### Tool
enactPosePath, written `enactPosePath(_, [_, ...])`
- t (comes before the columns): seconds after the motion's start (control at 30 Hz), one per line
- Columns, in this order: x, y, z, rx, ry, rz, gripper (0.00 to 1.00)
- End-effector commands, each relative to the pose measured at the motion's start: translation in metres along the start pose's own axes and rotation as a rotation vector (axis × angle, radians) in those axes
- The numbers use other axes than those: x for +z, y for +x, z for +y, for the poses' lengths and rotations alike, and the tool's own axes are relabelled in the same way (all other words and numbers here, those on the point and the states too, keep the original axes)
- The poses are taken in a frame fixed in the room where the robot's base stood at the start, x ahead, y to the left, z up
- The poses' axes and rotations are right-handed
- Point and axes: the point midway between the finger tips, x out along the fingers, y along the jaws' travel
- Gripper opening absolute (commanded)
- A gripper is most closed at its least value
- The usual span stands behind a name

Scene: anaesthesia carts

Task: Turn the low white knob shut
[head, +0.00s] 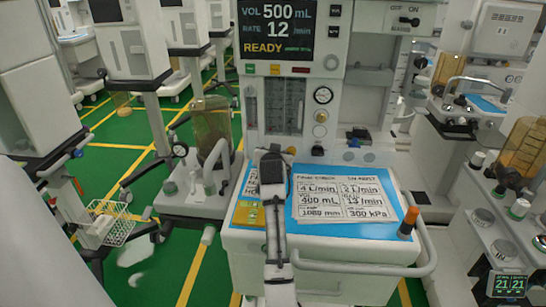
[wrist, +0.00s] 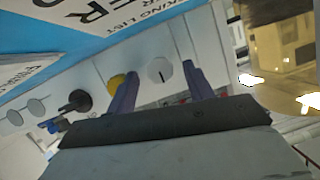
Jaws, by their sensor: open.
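The white knob (wrist: 160,70) is a round pale disc with a short dark mark, facing the wrist camera. I cannot tell from this view how far ahead of the tips the knob is. In the head view my gripper (head: 272,155) is in front of the machine's lower panel, above the blue-edged work surface. A small pale knob (head: 320,131) shows there below a yellow one; I cannot tell whether it is the same knob.
A yellow knob (wrist: 116,83) lies just left of the white one, and a black knob (wrist: 78,100) farther left. Printed cards (head: 345,200) lie on the work surface, with an orange-topped black item (head: 408,222) at its right. An amber canister (head: 212,130) stands left.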

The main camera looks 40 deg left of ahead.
Motion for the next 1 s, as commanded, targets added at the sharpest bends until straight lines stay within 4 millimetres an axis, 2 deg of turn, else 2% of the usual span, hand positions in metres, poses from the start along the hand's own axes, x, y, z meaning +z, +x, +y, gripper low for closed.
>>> enactPosePath(0.17, [0.001, -0.018, 0.001, 0.0, 0.0, 0.003, 0.52])
enactPosePath(0.5, [0.002, -0.087, 0.0, -0.002, 0.0, 0.004, 0.52])
enactPosePath(0.7, [0.001, -0.12, 0.0, -0.001, 0.0, 0.003, 0.52])
enactPosePath(0.83, [0.001, -0.132, 0.0, -0.001, 0.0, 0.001, 0.52])
enactPosePath(1.0, [0.001, -0.136, 0.0, 0.0, 0.0, -0.001, 0.52])
